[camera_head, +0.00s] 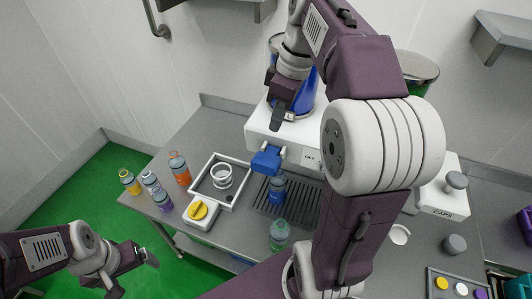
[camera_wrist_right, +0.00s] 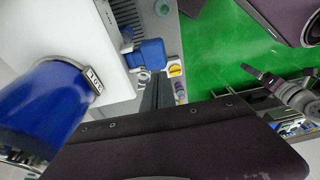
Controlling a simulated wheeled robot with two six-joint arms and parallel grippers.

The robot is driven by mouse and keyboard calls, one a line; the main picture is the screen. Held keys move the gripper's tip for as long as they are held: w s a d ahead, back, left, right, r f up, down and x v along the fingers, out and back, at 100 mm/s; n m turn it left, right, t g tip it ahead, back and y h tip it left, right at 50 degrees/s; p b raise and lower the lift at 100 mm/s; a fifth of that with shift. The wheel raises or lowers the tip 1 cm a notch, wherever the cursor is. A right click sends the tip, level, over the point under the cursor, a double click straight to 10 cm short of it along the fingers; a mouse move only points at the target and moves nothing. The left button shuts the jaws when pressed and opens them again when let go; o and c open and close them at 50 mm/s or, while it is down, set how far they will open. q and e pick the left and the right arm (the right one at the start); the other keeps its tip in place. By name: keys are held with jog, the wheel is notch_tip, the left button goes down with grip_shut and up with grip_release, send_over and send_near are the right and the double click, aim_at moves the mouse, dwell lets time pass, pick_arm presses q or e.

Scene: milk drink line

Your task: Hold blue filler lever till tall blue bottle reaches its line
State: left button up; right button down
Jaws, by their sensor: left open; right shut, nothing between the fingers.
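The blue filler lever (camera_head: 267,159) sticks out from the front of the white filler housing (camera_head: 258,127). It also shows in the right wrist view (camera_wrist_right: 150,53). A tall blue bottle (camera_head: 277,190) stands upright below it on the drip grille; its fill line is too small to make out. My right gripper (camera_head: 277,121) is shut and empty, above and behind the lever in the head view. Its dark fingers (camera_wrist_right: 156,92) also show in the right wrist view; I cannot tell whether they touch the lever. My left gripper (camera_head: 135,275) is open and empty at the lower left, off the table.
A green bottle (camera_head: 279,234) stands in front of the grille (camera_head: 307,205). A square tray (camera_head: 237,162) with a white ring and a yellow knob (camera_head: 198,211) are to the left. Several coloured bottles, including an orange one (camera_head: 179,168), line the left edge. My right arm hides the middle right.

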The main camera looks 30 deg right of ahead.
send_near(267, 161)
jog(key=f, duration=0.2)
jog(key=f+p, duration=0.1)
jog(key=f, duration=0.1)
jog(key=w+a+f, duration=0.1)
jog(key=f, duration=0.1)
jog(key=shift+a, duration=0.1)
jog(key=shift+d+f, duration=0.2)
jog(key=shift+f, duration=0.2)
pick_arm(q)
jog(key=shift+d+r, duration=0.55)
jog(key=shift+r, duration=0.15)
jog(key=shift+a, duration=0.1)
pick_arm(e)
jog(key=shift+s, duration=0.1)
